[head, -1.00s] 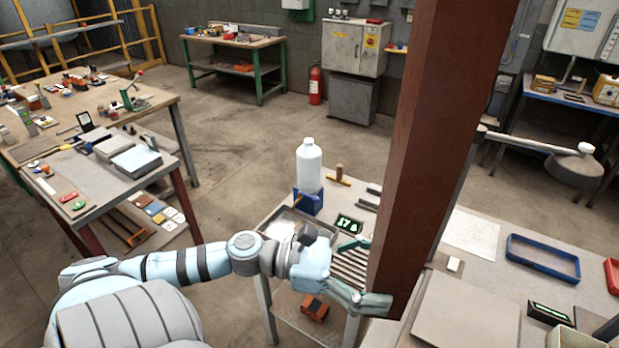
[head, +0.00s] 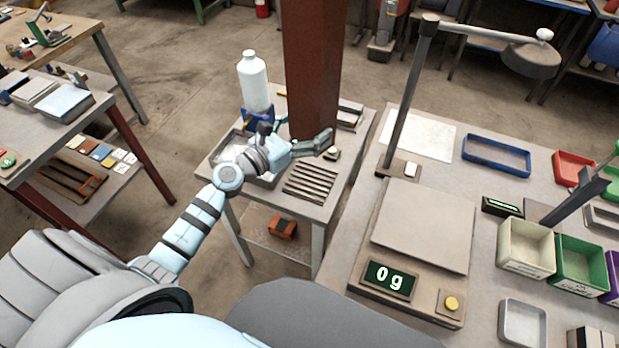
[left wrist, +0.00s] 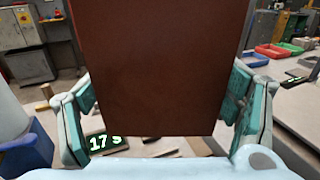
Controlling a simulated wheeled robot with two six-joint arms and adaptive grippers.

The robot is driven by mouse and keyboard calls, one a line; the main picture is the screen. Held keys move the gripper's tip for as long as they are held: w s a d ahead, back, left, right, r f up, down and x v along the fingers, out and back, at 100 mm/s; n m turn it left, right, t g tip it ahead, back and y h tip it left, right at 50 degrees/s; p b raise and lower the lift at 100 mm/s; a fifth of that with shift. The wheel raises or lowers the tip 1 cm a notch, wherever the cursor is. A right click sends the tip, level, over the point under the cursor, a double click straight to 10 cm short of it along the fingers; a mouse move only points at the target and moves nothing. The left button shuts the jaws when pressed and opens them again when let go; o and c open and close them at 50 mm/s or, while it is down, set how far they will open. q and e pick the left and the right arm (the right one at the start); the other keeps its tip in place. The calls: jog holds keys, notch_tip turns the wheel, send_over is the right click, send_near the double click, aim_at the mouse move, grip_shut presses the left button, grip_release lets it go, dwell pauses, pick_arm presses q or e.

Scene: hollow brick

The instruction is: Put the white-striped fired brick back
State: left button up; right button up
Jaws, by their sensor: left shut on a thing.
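A tall reddish-brown brick (head: 312,70) stands upright in the jaws of my left gripper (head: 309,137); its top runs out of the head view. In the left wrist view the brick (left wrist: 155,70) fills the space between the two teal fingers (left wrist: 160,95), with its lower end showing. No white stripe shows on the faces I see. The gripper is over the small table (head: 215,158), by the slatted rack (head: 310,183). I cannot tell whether the brick touches the table. My right gripper is out of view.
A white bottle (head: 253,82) in a blue holder stands left of the brick. A metal tray (head: 232,143) lies beside it. On the right bench are a scale (head: 425,225) reading 0 g, a lamp post (head: 408,100), a blue tray (head: 495,155) and several bins.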

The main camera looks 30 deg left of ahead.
pick_arm(q)
notch_tip(320, 180, down, 16)
jog(key=b, duration=1)
jog(key=shift+s, duration=0.15)
jog(key=shift+r, duration=0.15)
jog(key=o, duration=1.5)
jog(key=shift+f, duration=0.2)
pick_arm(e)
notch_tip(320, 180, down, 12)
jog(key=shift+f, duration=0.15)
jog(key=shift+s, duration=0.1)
